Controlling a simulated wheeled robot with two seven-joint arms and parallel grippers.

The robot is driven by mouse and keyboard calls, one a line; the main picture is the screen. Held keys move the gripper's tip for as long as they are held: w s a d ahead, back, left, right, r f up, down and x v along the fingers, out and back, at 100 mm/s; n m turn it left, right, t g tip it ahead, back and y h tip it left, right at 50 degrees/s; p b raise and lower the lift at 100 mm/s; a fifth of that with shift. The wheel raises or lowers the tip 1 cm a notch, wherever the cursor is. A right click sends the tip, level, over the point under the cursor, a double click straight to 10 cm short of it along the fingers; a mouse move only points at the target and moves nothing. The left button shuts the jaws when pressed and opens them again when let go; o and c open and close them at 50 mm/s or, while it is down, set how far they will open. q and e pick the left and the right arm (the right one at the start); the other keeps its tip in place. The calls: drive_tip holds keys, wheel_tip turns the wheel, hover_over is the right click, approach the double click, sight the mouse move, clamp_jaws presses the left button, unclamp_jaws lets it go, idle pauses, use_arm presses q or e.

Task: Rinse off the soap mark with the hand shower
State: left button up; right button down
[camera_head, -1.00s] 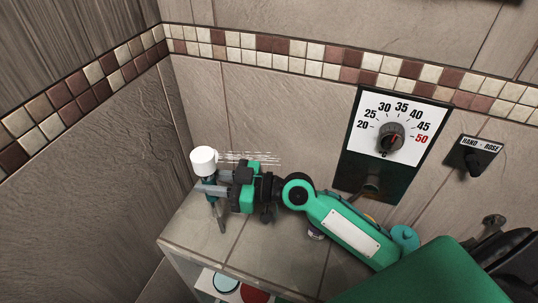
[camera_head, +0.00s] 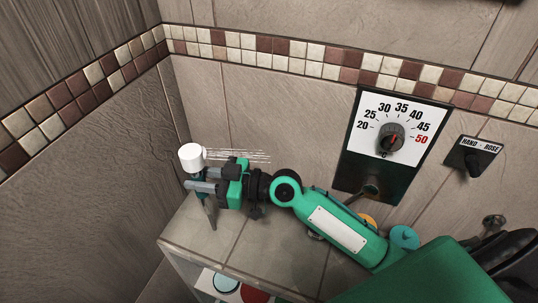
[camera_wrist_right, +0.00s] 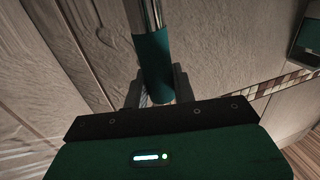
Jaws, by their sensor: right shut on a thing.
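The hand shower (camera_head: 191,157) has a white head and a teal and metal handle. It is near the tiled corner at the left, above the ledge. My right gripper (camera_head: 206,187) is shut on its handle. In the right wrist view the teal handle (camera_wrist_right: 154,68) stands between my two fingers. Thin white water streaks (camera_head: 238,155) run to the right from the head, past the top of my gripper. I cannot make out a soap mark on the tiles. My left gripper is not in view.
A dial panel (camera_head: 352,180) with a temperature scale and a lever labelled hand and hose (camera_head: 475,155) are on the back wall. A tiled ledge (camera_head: 275,247) lies under my right arm, with round lids (camera_head: 226,283) on a shelf below. The left wall is close to the shower head.

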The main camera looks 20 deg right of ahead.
drive_tip(key=shift+x, duration=0.95)
drive_tip(key=shift+w, duration=0.25)
idle(0.6)
drive_tip(key=shift+s+a+p, duration=1.35)
drive_tip(key=shift+s+a, duration=0.75)
